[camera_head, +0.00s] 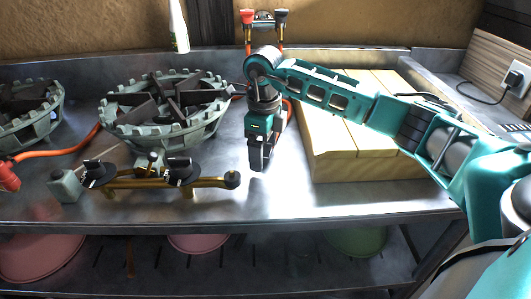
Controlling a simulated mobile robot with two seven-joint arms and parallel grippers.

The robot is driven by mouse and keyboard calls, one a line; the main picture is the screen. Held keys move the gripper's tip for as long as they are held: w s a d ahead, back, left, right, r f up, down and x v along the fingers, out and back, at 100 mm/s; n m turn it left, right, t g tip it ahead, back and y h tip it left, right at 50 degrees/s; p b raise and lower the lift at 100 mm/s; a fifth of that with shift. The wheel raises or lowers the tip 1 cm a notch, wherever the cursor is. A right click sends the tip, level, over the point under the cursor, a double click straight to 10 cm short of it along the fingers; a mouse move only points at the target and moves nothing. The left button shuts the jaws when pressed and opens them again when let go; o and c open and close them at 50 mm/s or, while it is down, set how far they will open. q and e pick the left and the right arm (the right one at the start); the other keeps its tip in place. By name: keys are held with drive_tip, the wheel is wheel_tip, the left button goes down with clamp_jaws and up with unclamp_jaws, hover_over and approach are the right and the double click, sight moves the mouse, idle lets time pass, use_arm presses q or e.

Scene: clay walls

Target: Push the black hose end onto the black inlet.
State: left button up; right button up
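My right gripper (260,160) points down above the steel worktop, just right of the brass burner pipe. Its dark fingers look close together; whether they hold anything is unclear. A black rounded fitting (232,179) sits at the right end of the brass pipe (210,183), left of and a little below the fingertips; it may be the black inlet. Orange hose (290,108) shows behind the gripper, but I cannot make out its black end. A gauge-like fitting (264,18) at the back has a red and a black side connector. My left gripper is out of view.
A grey burner (165,140) stands left of my gripper, another (30,125) at the far left. A red hose piece (8,178) lies at the left edge. A wooden board block (370,165) stands right, under my arm. Worktop in front is clear.

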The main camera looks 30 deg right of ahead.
drive_tip(key=shift+w+d+f, duration=0.1)
drive_tip(key=shift+d+f, duration=0.45)
idle(0.8)
drive_tip(key=c, duration=1.3)
drive_tip(key=shift+r, duration=0.1)
drive_tip(key=shift+w+d+r+p, duration=0.1)
drive_tip(key=shift+r+p, duration=0.55)
drive_tip(key=shift+p, duration=0.2)
drive_tip(key=shift+w+r+p, duration=0.1)
drive_tip(key=shift+r+p, duration=1.6)
drive_tip(key=shift+r, duration=0.65)
